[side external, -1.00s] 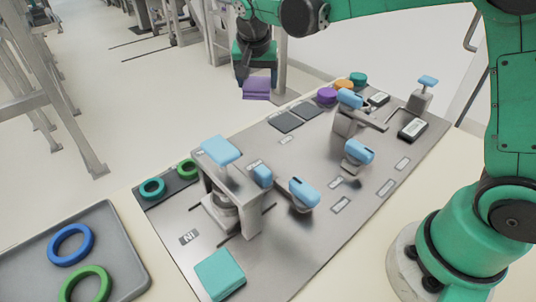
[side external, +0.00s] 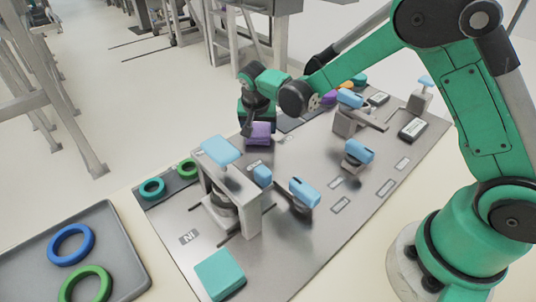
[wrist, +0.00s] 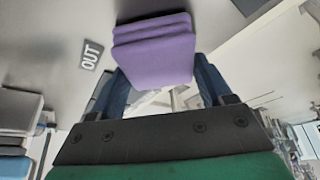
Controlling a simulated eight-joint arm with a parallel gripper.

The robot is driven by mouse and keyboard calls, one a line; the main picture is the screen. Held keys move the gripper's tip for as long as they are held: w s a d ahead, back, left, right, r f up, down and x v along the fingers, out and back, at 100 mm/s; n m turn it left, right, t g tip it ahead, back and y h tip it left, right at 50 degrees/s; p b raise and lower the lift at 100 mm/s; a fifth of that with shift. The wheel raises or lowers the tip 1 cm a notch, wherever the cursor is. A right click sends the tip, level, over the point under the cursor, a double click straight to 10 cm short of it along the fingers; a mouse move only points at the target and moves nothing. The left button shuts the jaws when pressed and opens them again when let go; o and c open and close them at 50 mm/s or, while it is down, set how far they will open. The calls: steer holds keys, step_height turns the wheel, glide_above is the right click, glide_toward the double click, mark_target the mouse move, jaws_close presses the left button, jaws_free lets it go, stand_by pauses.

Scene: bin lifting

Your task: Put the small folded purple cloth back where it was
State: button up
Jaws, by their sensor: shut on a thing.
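The small folded purple cloth (side external: 258,134) is in my gripper (side external: 250,132), low over the far left part of the metal board (side external: 290,232). In the wrist view the cloth (wrist: 154,50) sits between the two blue fingers (wrist: 165,85), with its folded layers showing. My gripper is shut on it. I cannot tell whether the cloth touches the board. An OUT label (wrist: 91,55) lies beside the cloth in the wrist view.
A press-like fixture with a light blue handle (side external: 221,151) stands in front of the cloth. A teal folded cloth (side external: 219,274) lies at the near corner. Green and teal rings (side external: 152,188) lie at the left edge. A grey tray (side external: 130,262) holds blue and green rings.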

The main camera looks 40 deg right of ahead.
steer(key=shift+f, duration=0.15)
steer(key=o, duration=1.1)
steer(key=shift+c, duration=0.2)
steer(key=v, duration=1.1)
steer(key=s+d+r+n+t+y, duration=0.2)
steer(key=s+n+t+y, duration=0.1)
steer(key=s+n, duration=0.6)
steer(key=shift+s+t, duration=0.5)
steer(key=shift+s, duration=1.9)
steer(key=shift+d+r, duration=0.1)
